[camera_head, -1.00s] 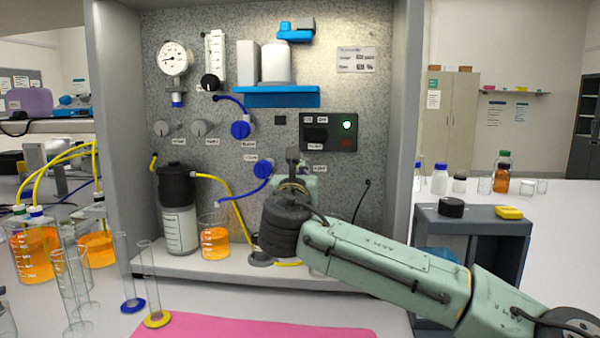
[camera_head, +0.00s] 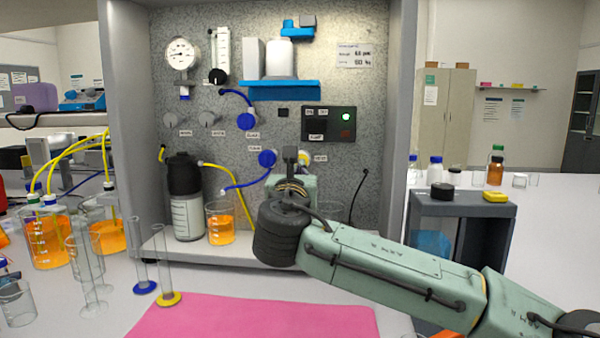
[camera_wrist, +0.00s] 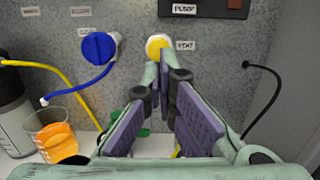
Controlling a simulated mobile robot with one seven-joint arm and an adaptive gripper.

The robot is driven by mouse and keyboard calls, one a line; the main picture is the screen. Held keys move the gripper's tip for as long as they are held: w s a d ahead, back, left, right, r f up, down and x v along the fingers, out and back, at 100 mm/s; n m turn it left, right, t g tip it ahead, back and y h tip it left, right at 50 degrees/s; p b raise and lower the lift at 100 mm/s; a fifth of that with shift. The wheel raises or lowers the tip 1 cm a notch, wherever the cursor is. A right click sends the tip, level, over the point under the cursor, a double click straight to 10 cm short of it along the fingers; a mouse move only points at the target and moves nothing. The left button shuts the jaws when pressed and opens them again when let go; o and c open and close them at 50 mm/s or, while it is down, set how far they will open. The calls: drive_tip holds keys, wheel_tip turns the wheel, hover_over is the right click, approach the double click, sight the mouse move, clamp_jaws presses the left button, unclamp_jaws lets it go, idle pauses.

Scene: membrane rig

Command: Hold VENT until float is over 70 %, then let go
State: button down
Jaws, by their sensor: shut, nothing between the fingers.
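The yellow VENT button (camera_wrist: 158,45) sits on the speckled panel, left of its VENT label (camera_wrist: 186,45). In the head view its yellow edge (camera_head: 303,157) shows just right of my gripper (camera_head: 290,153). In the wrist view my gripper (camera_wrist: 163,70) is shut and empty, its purple-padded fingers pointing at the panel just below the button. I cannot tell whether the tips touch it. The flow tube (camera_head: 222,52) stands upright at the upper left; its float is too small to make out. The readout plate (camera_head: 361,55) shows two lines, the lower seemingly 100 %, but blurred.
A blue valve knob (camera_wrist: 98,47) with a blue hose is close left of the button. The PUMP box (camera_head: 329,124) with a lit green lamp is above. A beaker of orange liquid (camera_head: 221,226) stands on the rig shelf at left. A black cable hangs at right.

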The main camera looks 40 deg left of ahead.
drive_tip(key=b+v, duration=0.1)
drive_tip(key=v, duration=0.5)
drive_tip(key=shift+f, duration=0.1)
idle(0.4)
